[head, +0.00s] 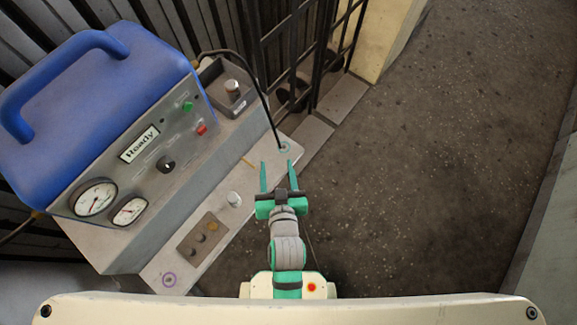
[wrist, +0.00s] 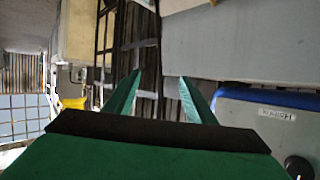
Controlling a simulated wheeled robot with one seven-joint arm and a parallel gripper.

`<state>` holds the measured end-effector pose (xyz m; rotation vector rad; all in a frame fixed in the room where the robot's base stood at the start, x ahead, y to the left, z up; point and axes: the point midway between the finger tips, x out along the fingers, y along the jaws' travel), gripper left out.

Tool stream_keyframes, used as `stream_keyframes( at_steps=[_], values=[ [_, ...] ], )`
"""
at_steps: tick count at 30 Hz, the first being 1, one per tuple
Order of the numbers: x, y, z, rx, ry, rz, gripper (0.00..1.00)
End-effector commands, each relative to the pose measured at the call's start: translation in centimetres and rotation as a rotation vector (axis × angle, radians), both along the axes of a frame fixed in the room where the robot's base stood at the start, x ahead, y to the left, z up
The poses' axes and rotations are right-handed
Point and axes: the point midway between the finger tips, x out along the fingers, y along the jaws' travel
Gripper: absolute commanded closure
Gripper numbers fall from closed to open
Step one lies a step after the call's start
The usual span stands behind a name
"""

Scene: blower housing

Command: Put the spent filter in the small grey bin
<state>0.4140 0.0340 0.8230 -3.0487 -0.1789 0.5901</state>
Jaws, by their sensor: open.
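My gripper (head: 278,172) is open and empty, over the right edge of the grey bench (head: 150,262) in the head view. Its green fingers also show apart in the wrist view (wrist: 160,76), with nothing between them. A small grey open box (head: 213,73), perhaps the bin, sits at the bench's far end, beyond my gripper. A pale short cylinder (head: 232,88) stands in or at this box; I cannot tell which. Another pale cylinder (head: 234,199) stands on the bench left of my gripper. I cannot tell which cylinder is the spent filter. The wrist view shows neither.
A blue-topped machine (head: 95,95) with gauges and a "Ready" label fills the left; its label also shows in the wrist view (wrist: 277,113). A black cable (head: 262,95) arches down to the bench. A holed plate (head: 203,240) lies nearby. Dark railings (head: 300,50) stand behind. Floor at right is clear.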

Motion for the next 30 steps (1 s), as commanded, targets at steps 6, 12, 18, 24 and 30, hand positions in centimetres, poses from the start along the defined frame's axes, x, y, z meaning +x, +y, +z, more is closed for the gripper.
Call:
stream_keyframes(
  at_steps=[6, 12, 18, 24, 30],
  values=[
    [-7.0, -2.0, -0.1, -0.018, -0.039, -0.071, 0.50],
    [-13.0, -3.1, 1.5, -0.035, -0.087, -0.106, 0.50],
    [-17.0, -3.4, 3.6, -0.046, -0.130, -0.114, 0.50],
    [-18.3, -3.4, 4.5, -0.047, -0.148, -0.113, 0.50],
    [-18.3, -3.4, 4.6, -0.048, -0.149, -0.113, 0.50]
  ],
)
